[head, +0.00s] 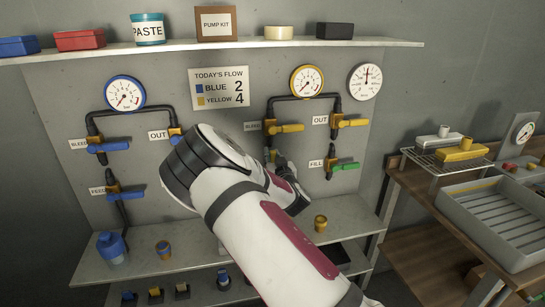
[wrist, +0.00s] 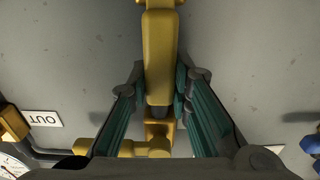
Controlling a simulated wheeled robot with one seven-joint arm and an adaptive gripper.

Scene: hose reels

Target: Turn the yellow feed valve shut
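The yellow feed valve's handle (wrist: 158,60) runs up and down in the middle of the wrist view, in line with the pipe. Its valve body (wrist: 161,4) is only partly seen at the top edge of that view. My gripper (wrist: 160,88) has a fingertip close against each side of the handle, with no clear gap, so it looks shut on it. The wrist view is upside down, with the OUT label inverted.
The yellow bleed handle (head: 286,128) sticks out sideways just above my gripper. The yellow OUT handle (head: 352,123) and green fill handle (head: 345,166) are to the right. Blue valves (head: 108,147) are at left.

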